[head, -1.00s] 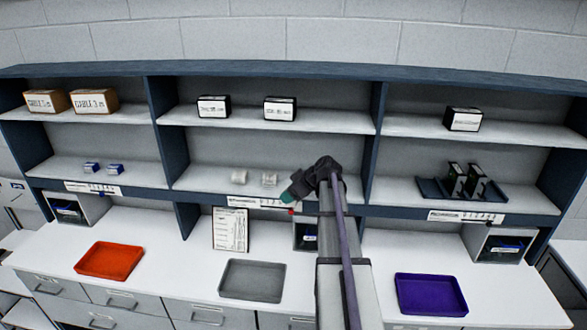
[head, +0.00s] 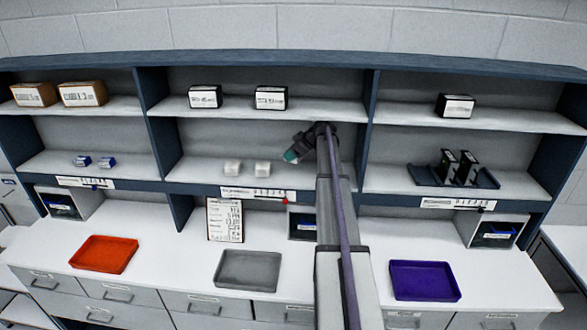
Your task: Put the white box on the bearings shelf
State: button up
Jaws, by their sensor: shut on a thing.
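My gripper (head: 292,156) is at the lower middle shelf (head: 205,178), right of two small whitish boxes (head: 247,168), with a gap between. It points left and down, with a teal patch at its end. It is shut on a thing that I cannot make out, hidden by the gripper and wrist. The two whitish boxes stand side by side on that shelf. The label strip (head: 254,194) on its front edge is too small to read, so I cannot tell which shelf is for bearings.
Upper shelves hold brown boxes (head: 83,94), black-and-white boxes (head: 271,98) and another (head: 456,106). Blue boxes (head: 94,162) are lower left; a dark tray (head: 484,178) is lower right. Orange (head: 104,255), grey (head: 248,270) and purple (head: 425,281) trays lie on the worktop.

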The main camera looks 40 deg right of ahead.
notch_tip(320, 180, down, 4)
jog(key=b, duration=0.3)
jog(key=shift+r, duration=0.35)
notch_tip(320, 180, down, 4)
jog(key=b, duration=0.4)
jog(key=shift+w+d, duration=0.1)
jog(key=shift+d, duration=0.05)
jog(key=shift+r, duration=0.15)
jog(key=shift+f, duration=0.25)
jog(key=o, duration=1.1)
jog(key=shift+r, duration=0.1)
jog(key=shift+c, duration=0.2)
